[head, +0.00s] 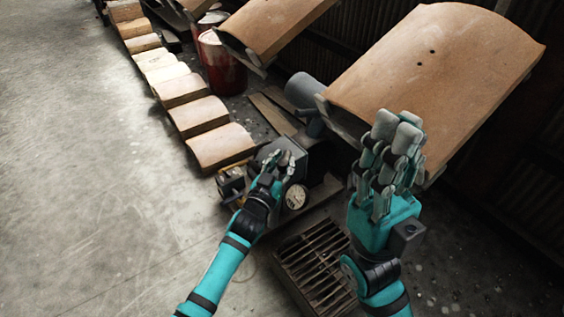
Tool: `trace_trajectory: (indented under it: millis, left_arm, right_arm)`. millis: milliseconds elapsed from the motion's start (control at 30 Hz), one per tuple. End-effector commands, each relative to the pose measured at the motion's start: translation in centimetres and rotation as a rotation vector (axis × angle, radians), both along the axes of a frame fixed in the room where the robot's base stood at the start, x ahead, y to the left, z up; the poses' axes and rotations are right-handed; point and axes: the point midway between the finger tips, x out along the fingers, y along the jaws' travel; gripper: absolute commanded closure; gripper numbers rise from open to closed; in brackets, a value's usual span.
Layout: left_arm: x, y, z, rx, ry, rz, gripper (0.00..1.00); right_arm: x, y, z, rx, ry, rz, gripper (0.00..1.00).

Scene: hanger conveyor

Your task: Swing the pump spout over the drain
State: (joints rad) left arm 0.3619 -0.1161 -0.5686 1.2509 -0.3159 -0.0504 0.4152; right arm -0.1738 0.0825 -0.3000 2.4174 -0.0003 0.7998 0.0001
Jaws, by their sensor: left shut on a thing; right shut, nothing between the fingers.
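The pump (312,157) is a dark grey machine low on the floor, with a round white gauge (296,196) at its front. My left gripper (279,163) is at the pump's near left side, shut on a part that looks like the pump spout. The fingers hide most of that part, so its direction cannot be made out. The drain (312,262) is a rusty slatted grate in the floor, nearer than the pump and a little to the right. My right gripper (395,150) is shut and empty, raised to the right of the pump and above the drain's far right side.
A large tan curved panel (440,75) slopes over the right side, behind my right gripper. Another panel (275,25) is further back. A row of tan blocks (220,146) runs back along the floor. A red drum (220,65) stands behind. The left floor is clear.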

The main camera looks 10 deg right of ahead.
Motion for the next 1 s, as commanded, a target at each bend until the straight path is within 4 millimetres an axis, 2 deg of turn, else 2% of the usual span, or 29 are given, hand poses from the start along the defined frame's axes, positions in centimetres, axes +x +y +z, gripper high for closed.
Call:
trace_trajectory:
  millis: [267,300,500,833,1000]
  left_arm:
    - [-0.1,-0.1,-0.3,0.003,0.004,-0.002,1.0]
    - [-0.1,-0.1,-0.3,0.002,0.003,-0.002,0.71]
    - [-0.1,-0.1,-0.2,0.002,0.003,-0.001,0.47]
    - [-0.3,0.2,-0.1,0.001,0.002,0.0,0.47]
    - [-2.2,1.3,-0.2,0.001,0.002,-0.001,0.47]
  right_arm:
    - [0.0,0.0,0.0,0.0,0.001,0.001,1.0]
    - [0.0,0.0,0.0,0.0,0.001,0.001,1.0]
    - [0.0,0.0,-0.1,0.0,0.001,0.001,1.0]
    - [0.1,0.0,0.0,-0.003,0.002,0.0,1.0]
    - [0.1,0.0,0.0,-0.002,0.002,0.0,1.0]
